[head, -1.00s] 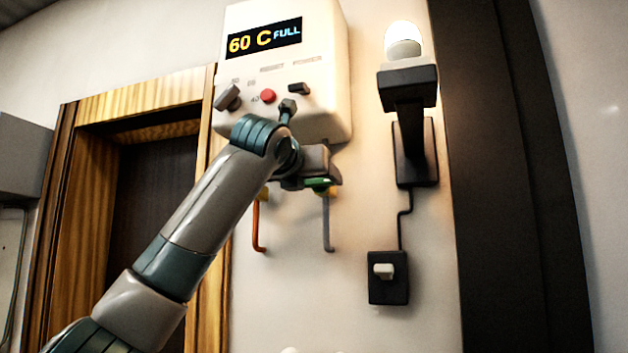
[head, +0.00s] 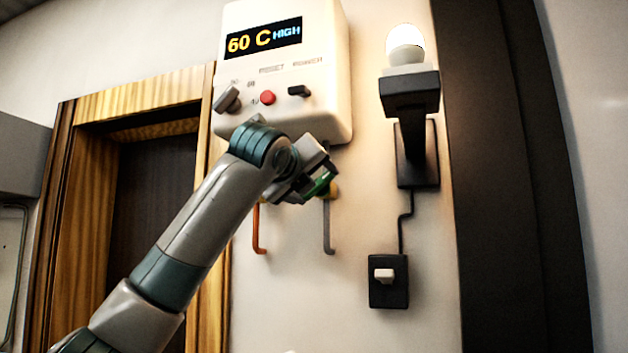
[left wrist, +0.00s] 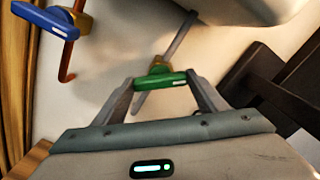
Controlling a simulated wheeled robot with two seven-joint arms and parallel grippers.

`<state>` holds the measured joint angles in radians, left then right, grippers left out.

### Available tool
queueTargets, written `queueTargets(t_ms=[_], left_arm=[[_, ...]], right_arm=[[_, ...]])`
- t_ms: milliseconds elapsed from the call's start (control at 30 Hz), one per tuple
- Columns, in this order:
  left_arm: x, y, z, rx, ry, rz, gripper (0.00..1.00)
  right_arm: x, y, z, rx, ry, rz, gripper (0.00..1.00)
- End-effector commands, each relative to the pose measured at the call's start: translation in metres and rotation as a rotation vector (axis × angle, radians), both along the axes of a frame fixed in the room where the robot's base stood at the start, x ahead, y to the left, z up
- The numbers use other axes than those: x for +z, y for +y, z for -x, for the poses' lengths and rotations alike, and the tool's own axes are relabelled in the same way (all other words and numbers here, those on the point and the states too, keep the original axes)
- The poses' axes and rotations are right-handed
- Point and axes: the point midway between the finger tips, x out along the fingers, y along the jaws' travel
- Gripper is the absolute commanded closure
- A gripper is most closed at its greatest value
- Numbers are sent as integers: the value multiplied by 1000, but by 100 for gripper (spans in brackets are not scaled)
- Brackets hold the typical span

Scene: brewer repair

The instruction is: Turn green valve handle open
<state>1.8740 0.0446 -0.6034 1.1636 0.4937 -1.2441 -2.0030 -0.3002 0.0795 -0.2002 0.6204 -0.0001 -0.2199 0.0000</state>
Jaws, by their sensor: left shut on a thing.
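The green valve handle (left wrist: 160,81) sits on a brass valve on the grey pipe (left wrist: 178,38) in the left wrist view. My left gripper (left wrist: 160,84) is shut on it, with one finger at each end of the handle. In the head view the green handle (head: 318,185) shows as a tilted green strip at my left gripper (head: 316,182), below the boiler (head: 325,60). The boiler display (head: 264,38) reads "60 C HIGH". My right gripper is not in view.
A blue valve handle (left wrist: 45,18) sits on the copper pipe (left wrist: 70,62). Right of the boiler are a lit wall lamp (head: 405,45) and a black switch box (head: 388,280). A wooden door frame (head: 62,220) stands at left.

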Motion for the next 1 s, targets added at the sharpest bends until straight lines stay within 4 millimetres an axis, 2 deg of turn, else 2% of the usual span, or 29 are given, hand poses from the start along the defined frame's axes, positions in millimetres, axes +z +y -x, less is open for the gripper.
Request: queueTargets(t_ms=[600,1000], left_arm=[[-2,0,0,0,182,554,57],[-3,0,-1,0,265,811,57]], right_arm=[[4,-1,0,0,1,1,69],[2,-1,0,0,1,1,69]])
